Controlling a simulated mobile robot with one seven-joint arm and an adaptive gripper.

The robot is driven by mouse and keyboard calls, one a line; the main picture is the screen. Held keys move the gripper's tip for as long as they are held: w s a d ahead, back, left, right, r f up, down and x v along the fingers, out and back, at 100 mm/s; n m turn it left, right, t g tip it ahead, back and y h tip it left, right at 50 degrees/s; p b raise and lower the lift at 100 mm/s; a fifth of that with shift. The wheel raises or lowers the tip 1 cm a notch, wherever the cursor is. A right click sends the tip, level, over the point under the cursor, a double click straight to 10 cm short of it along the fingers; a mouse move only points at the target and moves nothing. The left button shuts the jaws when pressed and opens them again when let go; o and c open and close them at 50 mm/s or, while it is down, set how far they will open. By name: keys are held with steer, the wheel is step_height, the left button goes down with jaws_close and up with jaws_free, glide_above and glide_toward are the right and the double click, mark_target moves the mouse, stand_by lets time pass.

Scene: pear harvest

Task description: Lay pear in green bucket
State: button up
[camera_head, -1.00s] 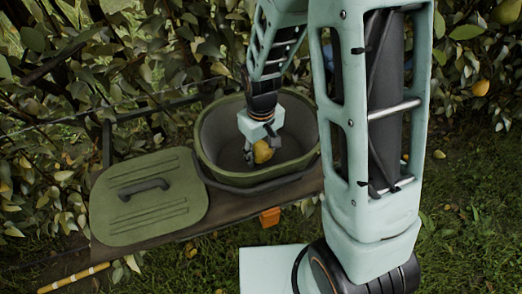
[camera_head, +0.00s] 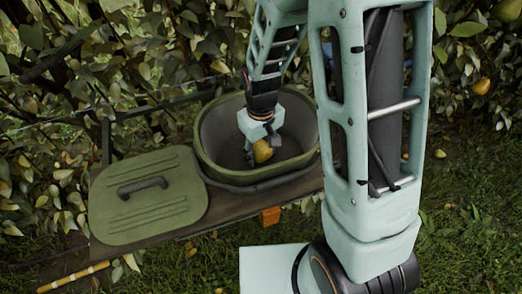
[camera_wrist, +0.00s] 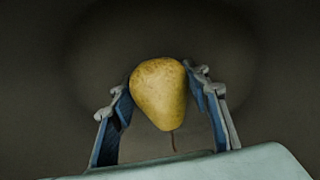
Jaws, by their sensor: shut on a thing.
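The yellow pear (camera_head: 262,151) is held in my gripper (camera_head: 259,153), inside the opening of the green bucket (camera_head: 208,165). In the wrist view, the pear (camera_wrist: 159,93) sits between the two fingers of my gripper (camera_wrist: 160,92), its stem pointing toward the palm. The dark bucket interior (camera_wrist: 270,60) fills the background there. My gripper is shut on the pear. In the head view, the gripper hides part of the pear, and the bucket floor under it is hard to make out.
The green lid (camera_head: 150,195) with a dark handle lies left of the bucket on a brown bench (camera_head: 225,213). An orange block (camera_head: 270,216) is at the bench's front edge. Leafy branches stand behind. Another pear (camera_head: 482,87) hangs at the right. Grass is in front.

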steer(key=shift+f, duration=0.3)
steer(key=o, duration=1.3)
steer(key=shift+o, duration=0.2)
step_height(320, 180, up, 12)
